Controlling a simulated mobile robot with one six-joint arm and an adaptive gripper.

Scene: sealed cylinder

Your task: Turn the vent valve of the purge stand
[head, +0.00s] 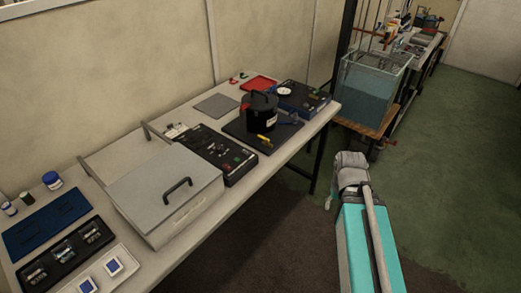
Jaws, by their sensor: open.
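The purge stand is most likely the dark base plate (238,129) on the long bench, carrying a black lidded cylinder (259,112) with a handle on top. A small yellow part (265,140), possibly the vent valve's handle, sits at the cylinder's front. A small blue part (293,118) shows at the plate's right side. Which of these is the vent valve is too small to tell. My arm shows at the lower right, beyond the bench's front edge and apart from the stand. I cannot make out my gripper's fingers.
Left of the stand are a black control panel (217,151) and a large grey lidded box (165,192). A blue instrument (303,98) stands behind right, a red tray (259,83) at the back. A glass water tank (372,88) stands beyond. Floor before the bench is clear.

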